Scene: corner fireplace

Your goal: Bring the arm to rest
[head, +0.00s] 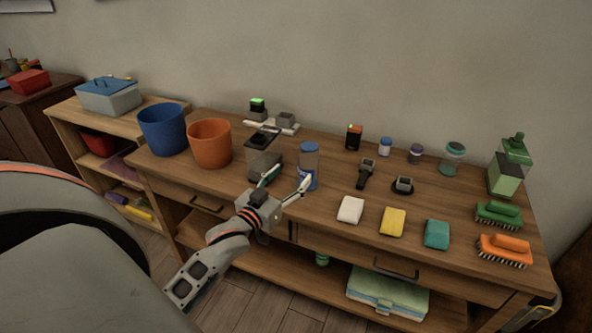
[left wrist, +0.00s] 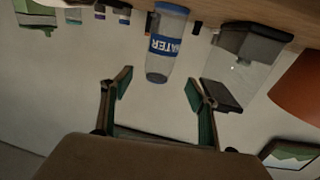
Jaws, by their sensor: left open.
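My left gripper (head: 288,182) is open and empty over the front edge of the wooden table, just in front of a clear bottle with a blue cap (head: 309,167). In the left wrist view, which is upside down, the bottle (left wrist: 168,45) shows a blue label reading WATER. It stands beyond the two fingertips (left wrist: 158,88), with a gap between. A dark-lidded clear container (left wrist: 240,62) stands beside the bottle. My right gripper is not in view.
A blue bucket (head: 163,130) and an orange bucket (head: 210,143) stand at the table's left. White, yellow and teal sponges (head: 436,234) lie along the front right. Brushes (head: 504,250) lie at the right end. The floor (head: 262,290) before the table is clear.

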